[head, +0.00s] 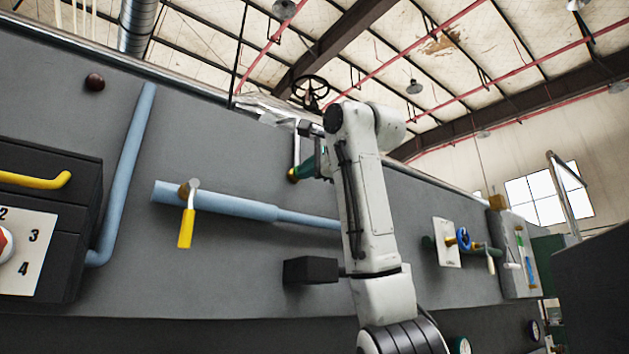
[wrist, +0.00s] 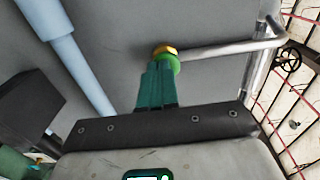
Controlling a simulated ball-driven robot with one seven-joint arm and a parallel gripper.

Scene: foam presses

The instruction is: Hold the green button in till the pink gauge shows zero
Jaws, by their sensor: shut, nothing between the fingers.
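A round green piece (wrist: 172,65) with a yellow, brass-like part (wrist: 166,50) shows at the fingertips in the wrist view, beside the end of a metal bar. I cannot tell for sure whether it is the green button. In the head view only its yellow part (head: 292,175) shows clearly. My gripper (head: 303,170) has teal fingers, shut together and empty, close to the wall panel. In the wrist view the fingertips (wrist: 158,68) overlap the green piece; whether they touch or press it is unclear. No pink gauge can be made out.
The metal bar (wrist: 225,47) runs right from the green piece. A blue pipe (head: 235,203) with a yellow-handled lever (head: 187,225) lies left of my arm. A black box (head: 311,270) juts out below. A blue valve wheel (head: 463,239) is at the right.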

